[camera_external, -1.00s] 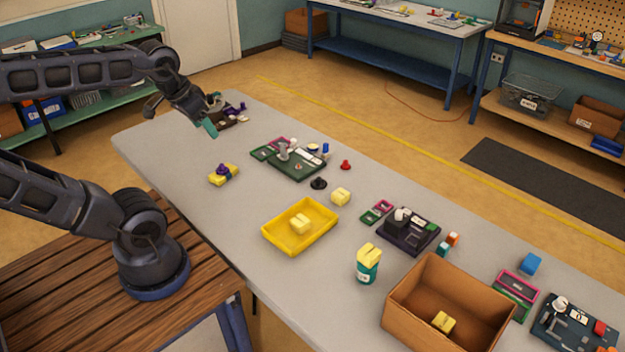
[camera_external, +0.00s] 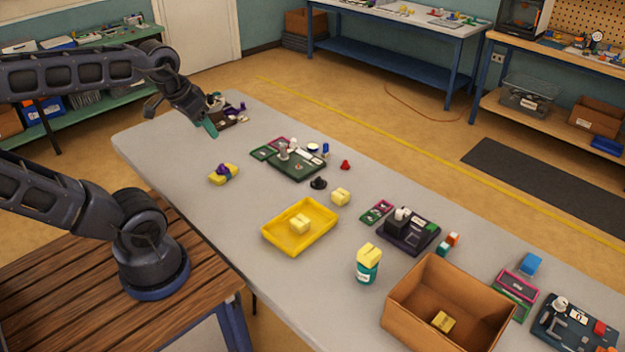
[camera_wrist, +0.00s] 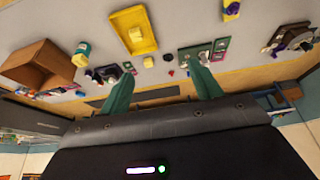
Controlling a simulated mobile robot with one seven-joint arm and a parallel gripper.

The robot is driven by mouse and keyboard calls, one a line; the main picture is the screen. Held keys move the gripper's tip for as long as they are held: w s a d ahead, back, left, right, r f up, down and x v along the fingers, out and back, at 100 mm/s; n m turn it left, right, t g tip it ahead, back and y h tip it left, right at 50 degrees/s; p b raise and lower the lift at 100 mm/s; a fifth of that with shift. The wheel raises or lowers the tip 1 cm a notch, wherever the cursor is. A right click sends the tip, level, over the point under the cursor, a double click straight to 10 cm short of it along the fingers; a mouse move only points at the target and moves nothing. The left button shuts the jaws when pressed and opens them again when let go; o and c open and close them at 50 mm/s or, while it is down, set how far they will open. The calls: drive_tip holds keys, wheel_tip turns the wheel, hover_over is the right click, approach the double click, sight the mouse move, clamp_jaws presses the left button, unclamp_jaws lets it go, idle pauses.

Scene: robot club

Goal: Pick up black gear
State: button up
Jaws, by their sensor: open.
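The black gear (camera_external: 319,183) is a small dark round piece with a raised middle, lying on the grey table behind the yellow tray. It also shows small in the wrist view (camera_wrist: 168,57), beyond the fingertips. My gripper (camera_external: 210,127) is above the far left end of the table, well apart from the gear. In the wrist view my gripper (camera_wrist: 161,70) has its two green fingers spread wide with nothing between them.
A yellow tray (camera_external: 277,245) with a yellow block stands in front of the gear. A yellow block (camera_external: 340,197) and a green board (camera_external: 297,166) lie near it. A teal jar (camera_external: 367,268) and cardboard box (camera_external: 400,305) stand to the right.

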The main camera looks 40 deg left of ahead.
idle(0.3)
drive_tip(key=o, duration=0.4)
drive_tip(key=shift+c, duration=0.2)
drive_tip(key=m+g, duration=0.5)
drive_tip(key=m, duration=0.4)
hover_over(319, 178)
wheel_tip(319, 178, down, 30)
drive_tip(key=shift+s+d+f, duration=0.1)
drive_tip(key=shift+s+f, duration=0.05)
drive_tip(key=shift+f, duration=2.65)
drive_tip(key=shift+s+d+f, duration=0.1)
drive_tip(key=shift+f, duration=2.65)
